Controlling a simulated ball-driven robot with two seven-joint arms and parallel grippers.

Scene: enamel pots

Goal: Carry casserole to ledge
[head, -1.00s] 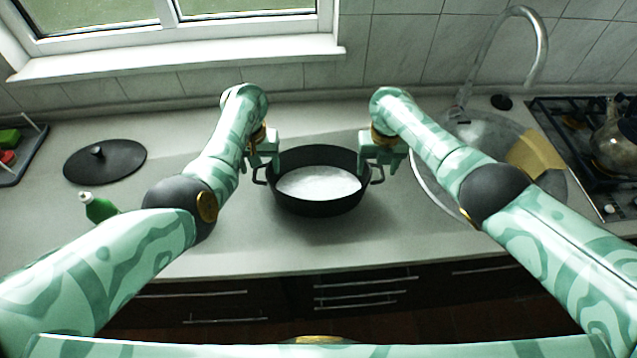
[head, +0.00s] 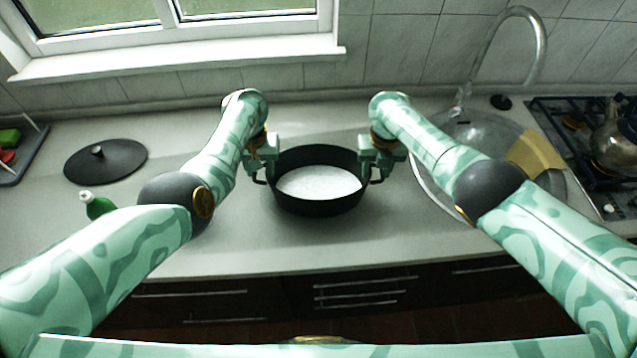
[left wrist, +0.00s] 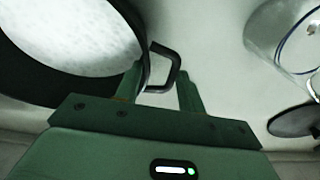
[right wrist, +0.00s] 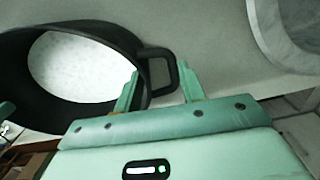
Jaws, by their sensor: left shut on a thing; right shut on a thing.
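The casserole (head: 318,205) is a black, two-handled pot with white contents, upright on the counter in the middle of the head view. My left gripper (head: 263,172) is shut on its left handle; in the left wrist view the dark handle (left wrist: 175,62) lies between the fingers (left wrist: 160,80). My right gripper (head: 377,170) is shut on its right handle; in the right wrist view that handle (right wrist: 172,62) lies between the fingers (right wrist: 160,78). The white window ledge (head: 190,60) runs along the back wall, above the counter, and looks clear.
A black lid (head: 120,163) and a green bottle (head: 98,207) are on the counter at left, with a dark tray (head: 28,150) beyond.

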